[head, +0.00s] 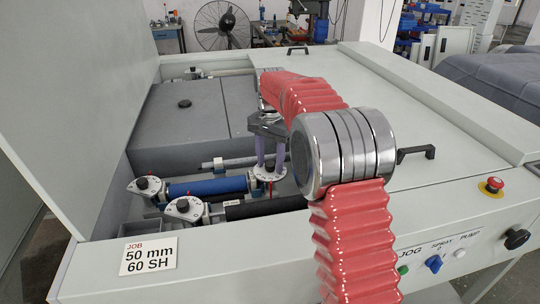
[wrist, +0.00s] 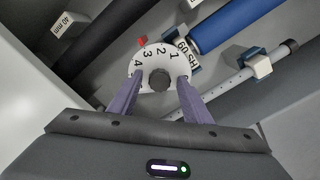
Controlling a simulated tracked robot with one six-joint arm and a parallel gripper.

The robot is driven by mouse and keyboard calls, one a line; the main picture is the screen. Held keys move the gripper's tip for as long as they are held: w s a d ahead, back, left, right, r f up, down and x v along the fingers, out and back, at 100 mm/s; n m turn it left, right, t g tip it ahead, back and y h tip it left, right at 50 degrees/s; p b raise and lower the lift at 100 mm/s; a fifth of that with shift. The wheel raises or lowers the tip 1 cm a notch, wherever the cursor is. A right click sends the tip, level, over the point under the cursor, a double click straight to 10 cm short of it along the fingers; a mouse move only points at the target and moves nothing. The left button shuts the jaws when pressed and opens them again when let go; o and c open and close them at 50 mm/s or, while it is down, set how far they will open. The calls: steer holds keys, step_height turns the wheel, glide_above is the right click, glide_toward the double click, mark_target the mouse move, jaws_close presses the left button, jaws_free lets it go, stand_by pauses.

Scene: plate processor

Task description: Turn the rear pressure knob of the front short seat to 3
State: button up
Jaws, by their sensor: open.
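A white dial plate (wrist: 160,56) with the figures 1 to 4 and a dark round knob (wrist: 159,78) at its centre lies below my gripper (wrist: 158,92). A red marker (wrist: 142,41) sits at the dial's rim, nearest the figure 3. My gripper's purple fingers are open, one on each side of the knob; I cannot tell whether they touch it. In the head view my gripper (head: 270,166) points down at this dial (head: 268,175), near the right end of the blue roller (head: 208,187). Part of the dial is hidden by the fingers.
Two more dial knobs (head: 147,186) (head: 183,208) stand at the left ends of the blue and black rollers (head: 262,207). A grey rod (head: 225,162) lies behind. The raised cover (head: 70,90) is on the left. A job card (head: 148,256) reads 50 mm, 60 SH.

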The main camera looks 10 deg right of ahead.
mark_target(270, 163)
step_height(270, 163, up, 14)
steer(key=shift+f, duration=0.15)
stand_by(0.5)
stand_by(0.3)
